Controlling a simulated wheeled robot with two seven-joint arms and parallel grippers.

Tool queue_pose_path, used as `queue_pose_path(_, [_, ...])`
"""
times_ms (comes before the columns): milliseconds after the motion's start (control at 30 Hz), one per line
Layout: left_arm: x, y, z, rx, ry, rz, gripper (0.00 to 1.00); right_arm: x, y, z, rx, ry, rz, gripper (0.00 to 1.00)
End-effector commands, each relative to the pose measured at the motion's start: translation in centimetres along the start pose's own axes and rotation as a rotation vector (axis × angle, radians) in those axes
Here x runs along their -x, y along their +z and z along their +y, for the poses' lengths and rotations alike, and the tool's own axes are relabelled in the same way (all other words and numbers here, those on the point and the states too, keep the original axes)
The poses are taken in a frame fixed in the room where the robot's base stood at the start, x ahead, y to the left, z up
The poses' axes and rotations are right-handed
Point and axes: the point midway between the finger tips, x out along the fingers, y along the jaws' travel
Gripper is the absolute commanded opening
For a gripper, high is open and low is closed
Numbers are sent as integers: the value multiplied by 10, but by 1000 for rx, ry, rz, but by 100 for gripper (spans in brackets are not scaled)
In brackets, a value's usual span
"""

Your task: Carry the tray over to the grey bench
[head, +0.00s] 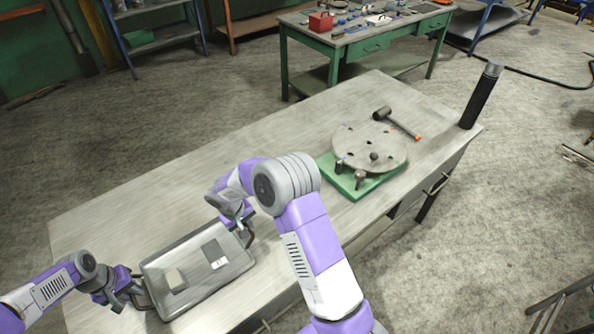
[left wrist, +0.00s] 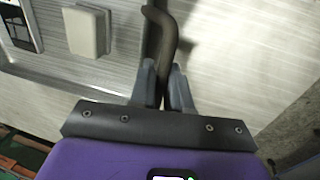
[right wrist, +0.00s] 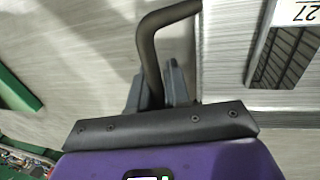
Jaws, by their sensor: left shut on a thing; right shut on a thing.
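The grey metal tray (head: 208,284) is at the near left end of the grey-topped bench (head: 130,212). It holds a pale block (head: 175,279) and a dark and white item (head: 214,253). I cannot tell whether it touches the bench top. My left gripper (head: 134,290) is shut on the dark bar handle at the tray's left end, seen in the left wrist view (left wrist: 163,85). My right gripper (head: 242,222) is shut on the opposite handle, seen in the right wrist view (right wrist: 158,82). My right arm covers part of the bench.
A green base with a round plate (head: 368,148) stands further right on the bench, with a mallet (head: 397,122) behind it. A dark post (head: 481,95) rises at the far right corner. A green bench with tools (head: 365,42) stands behind. The bench's back-left top is clear.

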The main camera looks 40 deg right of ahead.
Motion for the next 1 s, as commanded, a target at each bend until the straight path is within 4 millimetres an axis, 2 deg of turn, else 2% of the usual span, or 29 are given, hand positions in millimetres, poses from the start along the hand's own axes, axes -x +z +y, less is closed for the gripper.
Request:
queue_pose_path(33, [-2,0,0,0,0,0,20,-1,0,0,0,0,0,20])
queue_pose_path(200, [0,0,0,0,0,0,42,0,0,0,0,0,0,42])
queue_pose_path(467, [1,0,0,0,0,0,42,0,0,0,0,0,0,42])
queue_pose_path(567, [7,-1,0,0,-1,2,42,0,0,0,0,0,0,42])
queue_pose_path(667, [22,-1,0,-1,-1,5,42,0,0,0,0,0,0,42])
queue_pose_path(1000, [93,-1,0,0,-1,4,42,0,0,0,0,0,0,42])
